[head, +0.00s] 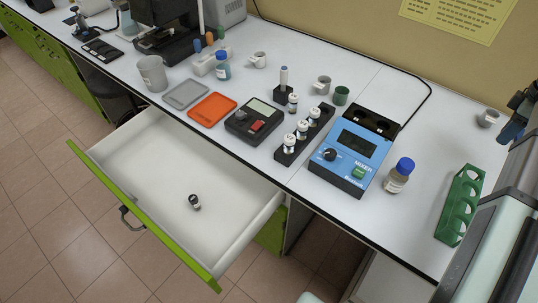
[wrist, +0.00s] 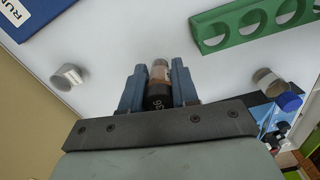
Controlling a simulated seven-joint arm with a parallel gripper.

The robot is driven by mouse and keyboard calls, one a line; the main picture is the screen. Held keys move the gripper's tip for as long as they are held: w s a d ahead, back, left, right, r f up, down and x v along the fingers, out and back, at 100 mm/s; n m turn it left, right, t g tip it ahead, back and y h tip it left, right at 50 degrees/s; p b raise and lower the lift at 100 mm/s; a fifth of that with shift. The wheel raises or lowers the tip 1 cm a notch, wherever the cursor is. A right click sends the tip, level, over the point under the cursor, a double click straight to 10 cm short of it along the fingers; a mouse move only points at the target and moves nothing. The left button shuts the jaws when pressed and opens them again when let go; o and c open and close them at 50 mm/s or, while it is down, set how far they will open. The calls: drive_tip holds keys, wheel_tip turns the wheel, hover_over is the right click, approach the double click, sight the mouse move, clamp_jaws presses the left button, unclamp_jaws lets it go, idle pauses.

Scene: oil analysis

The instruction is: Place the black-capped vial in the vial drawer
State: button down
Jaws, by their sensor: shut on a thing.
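My gripper (wrist: 158,82) is shut on a small vial (wrist: 160,70) with a brownish body and a black cap (wrist: 158,97) marked with pale characters. The vial sits between the two blue fingers, above the white bench. In the head view my gripper (head: 514,126) is at the far right edge, and the held vial cannot be made out there. The vial drawer (head: 140,160) has a green front and white inside, and is pulled open at the left. Another small dark-capped vial (head: 194,202) lies on its floor.
A black rack (head: 304,135) holds several white-capped vials. Near my gripper are a green rack (head: 459,205), a blue-capped bottle (head: 397,178) and a small cup (head: 488,118). The blue mixer (head: 350,152) stands between my gripper and the drawer. Most of the drawer floor is free.

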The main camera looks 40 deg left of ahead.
drive_tip(key=r, duration=0.2)
drive_tip(key=shift+w+a+r, duration=0.1)
drive_tip(key=shift+a+r, duration=0.15)
drive_tip(key=shift+r, duration=0.15)
drive_tip(key=s+a+n, duration=0.2)
drive_tip(key=a+n, duration=0.4)
drive_tip(key=a, duration=2.7)
drive_tip(key=s+a+n, duration=0.1)
drive_tip(key=s+a, duration=0.2)
drive_tip(key=a, duration=0.5)
drive_tip(key=s+a+n, duration=0.2)
drive_tip(key=s+a, duration=0.2)
drive_tip(key=a, duration=0.4)
drive_tip(key=n, duration=0.9)
hover_over(151, 184)
drive_tip(key=shift+a+f, duration=0.1)
drive_tip(key=shift+f, duration=16.35)
